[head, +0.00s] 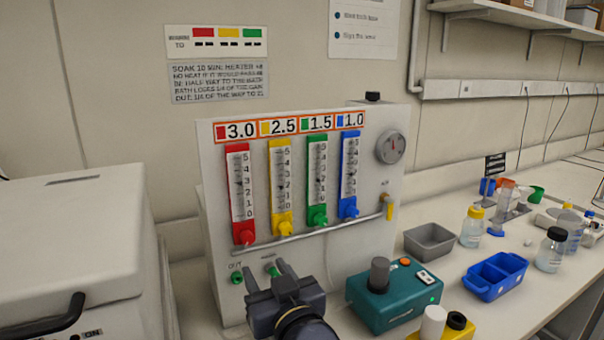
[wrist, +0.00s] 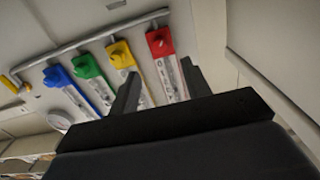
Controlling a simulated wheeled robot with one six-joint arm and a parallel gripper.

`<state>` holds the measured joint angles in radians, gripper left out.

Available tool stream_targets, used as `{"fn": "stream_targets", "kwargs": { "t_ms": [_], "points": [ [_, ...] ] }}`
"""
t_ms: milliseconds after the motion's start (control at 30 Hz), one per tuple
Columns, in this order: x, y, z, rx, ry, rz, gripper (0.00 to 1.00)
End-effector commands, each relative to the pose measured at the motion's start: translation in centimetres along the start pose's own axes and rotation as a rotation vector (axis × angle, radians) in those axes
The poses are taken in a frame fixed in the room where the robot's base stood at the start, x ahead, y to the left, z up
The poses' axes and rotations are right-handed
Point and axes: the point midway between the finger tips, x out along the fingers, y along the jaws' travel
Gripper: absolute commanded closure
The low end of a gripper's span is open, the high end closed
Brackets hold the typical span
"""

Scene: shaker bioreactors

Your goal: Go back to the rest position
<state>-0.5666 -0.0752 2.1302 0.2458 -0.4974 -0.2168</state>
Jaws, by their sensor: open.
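My gripper (head: 264,277) is in front of the lower part of the white flowmeter panel (head: 222,155) in the head view. Its two fingers stand apart with nothing between them. In the wrist view my gripper (wrist: 160,84) shows both fingers spread, with the panel beyond them. The panel carries a red (head: 240,195), a yellow (head: 281,188), a green (head: 317,180) and a blue flowmeter (head: 349,175). The wrist view shows the panel upside down, with the red flowmeter (wrist: 160,42) nearest the fingers' right side.
A white lidded box (head: 75,240) stands left of the panel. A teal device (head: 395,297) with a grey knob is close on my gripper's right. A grey tray (head: 430,241), a blue bin (head: 495,276) and several bottles fill the bench to the right. A shelf (head: 520,15) hangs at upper right.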

Motion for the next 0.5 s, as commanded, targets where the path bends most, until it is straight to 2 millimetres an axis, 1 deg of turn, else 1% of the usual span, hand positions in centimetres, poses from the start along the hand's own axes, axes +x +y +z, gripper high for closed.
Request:
{"fn": "stream_targets", "kwargs": {
  "t_ms": [267, 500],
  "points": [
    [2.9, 0.0, 0.0, 0.0, -0.003, 0.001, 0.54],
    [6.0, 0.0, -0.1, -0.001, -0.002, 0.0, 0.54]
  ]
}}
